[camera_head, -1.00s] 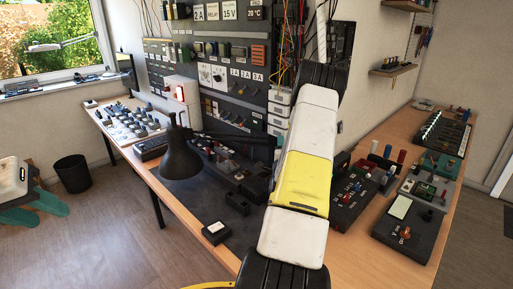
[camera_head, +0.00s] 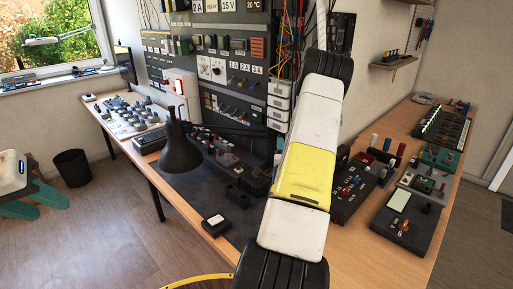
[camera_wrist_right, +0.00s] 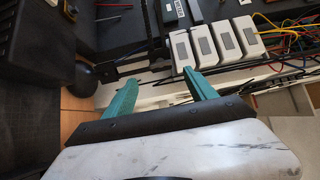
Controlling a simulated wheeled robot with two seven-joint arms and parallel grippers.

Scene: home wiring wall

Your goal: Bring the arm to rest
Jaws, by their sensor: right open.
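My right arm (camera_head: 300,175), white with a yellow panel and black joints, stretches up the middle of the head view over the workbench (camera_head: 340,240). Its gripper is not seen there. In the right wrist view my right gripper (camera_wrist_right: 162,86) has its two teal fingers wide apart, with nothing between them. White modules (camera_wrist_right: 215,45) and coloured wires lie beyond the fingertips; I cannot tell the distance. My left gripper (camera_head: 42,203) is at the left edge of the head view, over the floor and clear of the bench. Its teal fingers are apart and empty.
A black desk lamp (camera_head: 181,150) stands over the bench left of my right arm. A dark panel wall (camera_head: 225,90) rises behind, with hanging wires. Boards with parts (camera_head: 410,220) cover the bench's right side. A black bin (camera_head: 72,170) stands on otherwise open floor (camera_head: 110,240).

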